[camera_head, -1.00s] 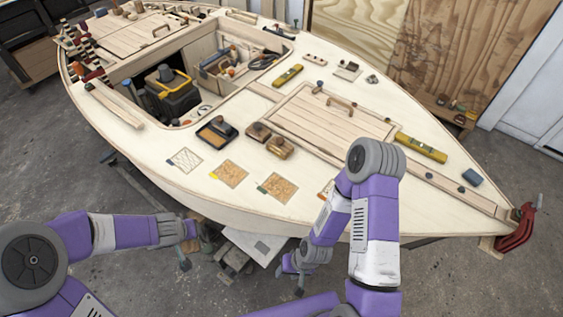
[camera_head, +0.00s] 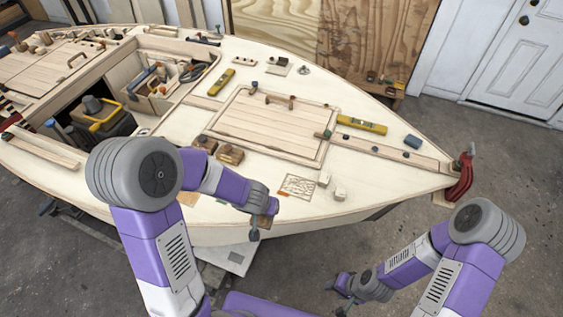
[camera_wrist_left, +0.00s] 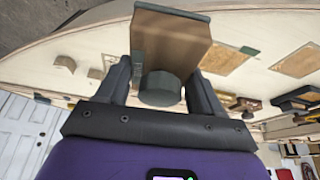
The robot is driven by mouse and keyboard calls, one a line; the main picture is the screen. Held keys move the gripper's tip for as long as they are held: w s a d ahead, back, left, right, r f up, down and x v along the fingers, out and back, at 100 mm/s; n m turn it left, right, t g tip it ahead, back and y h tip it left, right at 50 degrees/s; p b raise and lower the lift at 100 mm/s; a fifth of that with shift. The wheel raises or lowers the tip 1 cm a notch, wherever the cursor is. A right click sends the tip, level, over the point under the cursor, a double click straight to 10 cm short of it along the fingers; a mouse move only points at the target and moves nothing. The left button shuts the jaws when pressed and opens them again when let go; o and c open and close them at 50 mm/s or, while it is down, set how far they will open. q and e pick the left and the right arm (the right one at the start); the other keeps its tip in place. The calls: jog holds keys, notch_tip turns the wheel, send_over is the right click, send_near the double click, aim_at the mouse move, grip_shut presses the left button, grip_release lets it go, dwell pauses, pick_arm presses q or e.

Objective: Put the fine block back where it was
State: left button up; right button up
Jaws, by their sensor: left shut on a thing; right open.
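My left gripper (camera_head: 261,224) is over the near edge of the boat deck. In the left wrist view it (camera_wrist_left: 163,75) is shut on a brown block (camera_wrist_left: 170,38) by its round dark grey knob, with grey-green edging. A scribbled square patch (camera_head: 298,186) lies on the deck right of this gripper. Brown patches (camera_wrist_left: 230,61) show in the wrist view beside the held block. Two brown blocks (camera_head: 229,154) (camera_head: 204,143) stand on the deck. My right gripper (camera_head: 346,286) is open, low in front of the hull.
Two small pale blocks (camera_head: 340,193) stand right of the scribbled patch. A hatch panel (camera_head: 275,125), a yellow level (camera_head: 361,124) and a blue block (camera_head: 412,142) are farther back. A red clamp (camera_head: 461,178) grips the bow. My left arm hides part of the deck.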

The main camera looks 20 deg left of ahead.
pick_arm(q)
jog(key=shift+w+d+r+p, duration=0.2)
jog(key=shift+d+r+p, duration=0.2)
jog(key=shift+r, duration=0.15)
jog(key=shift+w+d+r+p, duration=0.2)
jog(key=shift+r+p, duration=0.25)
jog(key=shift+p, duration=0.15)
jog(key=shift+w+r, duration=0.1)
jog(key=shift+w+a+r+m, duration=0.1)
jog(key=shift+w+m, duration=0.05)
jog(key=shift+m, duration=0.15)
